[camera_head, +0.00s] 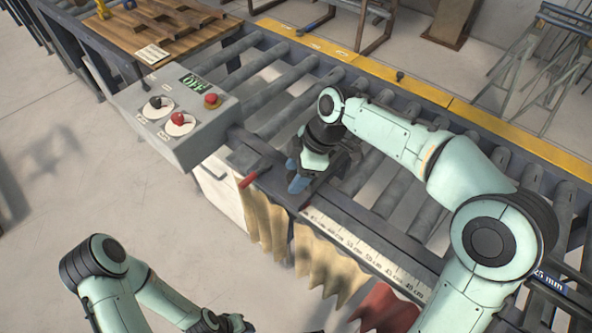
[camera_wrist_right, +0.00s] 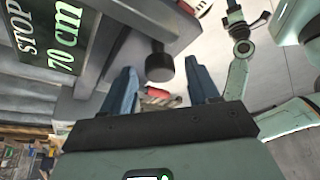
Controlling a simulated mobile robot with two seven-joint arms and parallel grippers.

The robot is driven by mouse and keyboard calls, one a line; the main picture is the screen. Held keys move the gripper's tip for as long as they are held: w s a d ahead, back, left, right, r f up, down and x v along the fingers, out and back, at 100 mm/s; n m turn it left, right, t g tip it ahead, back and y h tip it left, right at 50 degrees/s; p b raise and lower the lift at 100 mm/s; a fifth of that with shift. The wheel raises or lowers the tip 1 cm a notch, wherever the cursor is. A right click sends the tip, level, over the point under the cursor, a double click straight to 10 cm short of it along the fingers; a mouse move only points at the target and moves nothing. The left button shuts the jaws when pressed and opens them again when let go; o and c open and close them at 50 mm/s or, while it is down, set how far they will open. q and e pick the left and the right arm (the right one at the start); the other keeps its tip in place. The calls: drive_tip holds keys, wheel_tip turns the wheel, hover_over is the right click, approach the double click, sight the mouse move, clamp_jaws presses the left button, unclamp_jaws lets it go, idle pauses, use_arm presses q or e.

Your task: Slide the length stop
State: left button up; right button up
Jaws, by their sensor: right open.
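The length stop shows in the right wrist view as a grey block with a "STOP 70 cm" display (camera_wrist_right: 50,35) and a dark round knob (camera_wrist_right: 159,64). My right gripper (camera_wrist_right: 162,88) is open, with its two blue fingers on either side of the knob in that view. I cannot tell whether they touch it. In the head view my right gripper (camera_head: 299,182) is low over the front rail, and its hand hides most of the stop. A white ruler (camera_head: 365,256) runs along the rail to its right. My left gripper (camera_head: 218,323) is at the bottom edge, partly cut off.
A grey control box (camera_head: 178,116) with an "OFF" display stands left of my right gripper. A red handle (camera_head: 249,178) sits by the rail. Tan strip curtains (camera_head: 265,226) hang below it. Rollers (camera_head: 285,88) lie behind. Floor at left is clear.

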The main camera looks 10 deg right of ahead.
use_arm(q)
drive_tip(key=w+r+p, duration=0.2)
drive_tip(key=shift+w+r, duration=0.15)
drive_tip(key=shift+r, duration=0.15)
use_arm(e)
drive_tip(key=v, duration=1.3)
drive_tip(key=shift+r, duration=0.25)
drive_tip(key=shift+f, duration=0.1)
